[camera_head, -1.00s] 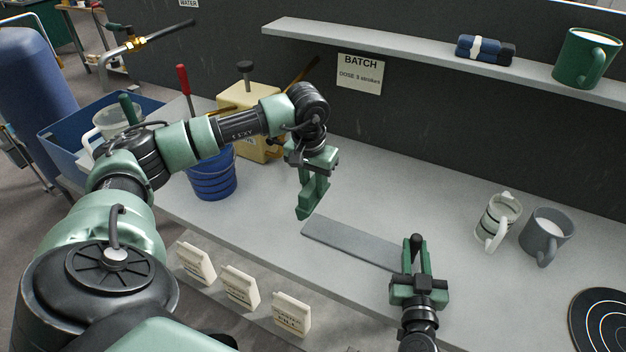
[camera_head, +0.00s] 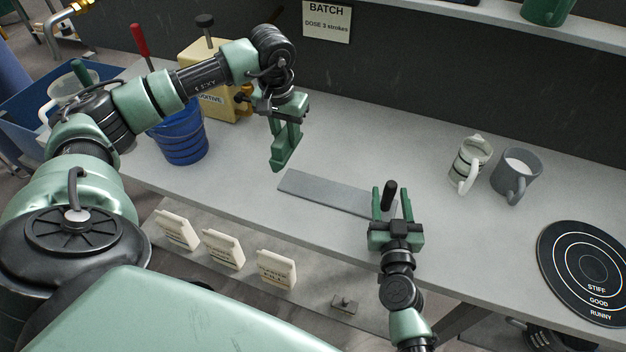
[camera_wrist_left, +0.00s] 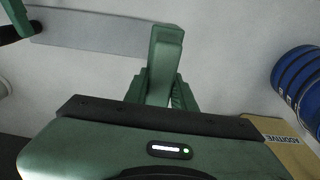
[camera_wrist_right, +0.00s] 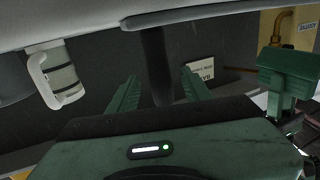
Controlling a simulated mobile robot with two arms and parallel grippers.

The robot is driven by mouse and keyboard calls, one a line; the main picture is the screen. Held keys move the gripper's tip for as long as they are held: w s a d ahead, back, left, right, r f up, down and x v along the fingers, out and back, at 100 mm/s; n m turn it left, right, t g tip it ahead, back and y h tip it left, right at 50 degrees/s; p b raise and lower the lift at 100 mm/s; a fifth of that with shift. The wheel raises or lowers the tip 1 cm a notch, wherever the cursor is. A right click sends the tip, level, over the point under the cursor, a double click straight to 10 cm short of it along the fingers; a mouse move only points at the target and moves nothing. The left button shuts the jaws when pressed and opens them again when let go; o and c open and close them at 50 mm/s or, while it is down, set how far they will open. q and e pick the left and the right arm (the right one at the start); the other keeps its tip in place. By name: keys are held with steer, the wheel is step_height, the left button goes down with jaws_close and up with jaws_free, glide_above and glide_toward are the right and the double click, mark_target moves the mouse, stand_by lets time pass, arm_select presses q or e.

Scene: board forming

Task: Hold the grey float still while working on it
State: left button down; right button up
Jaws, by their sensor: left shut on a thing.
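The grey float (camera_head: 322,190) is a long flat slab lying on the table, with a black handle (camera_head: 389,194) standing near its right end. My left gripper (camera_head: 281,165) is shut at the float's left end; its closed fingers overlap that end in the left wrist view (camera_wrist_left: 165,50), and the exact contact is hidden. My right gripper (camera_head: 392,204) is open, with its fingers on either side of the handle. In the right wrist view the handle (camera_wrist_right: 156,65) stands between the fingers with gaps on both sides.
A blue bucket (camera_head: 181,140) and a cream additive container (camera_head: 222,104) stand behind my left arm. A striped mug (camera_head: 469,166), a grey mug (camera_head: 517,172) and a black ringed disc (camera_head: 575,262) are at the right. The table behind the float is clear.

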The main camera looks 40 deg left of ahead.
steer(key=v, duration=1.2)
steer(key=shift+a, duration=0.1)
steer(key=shift+s, duration=0.1)
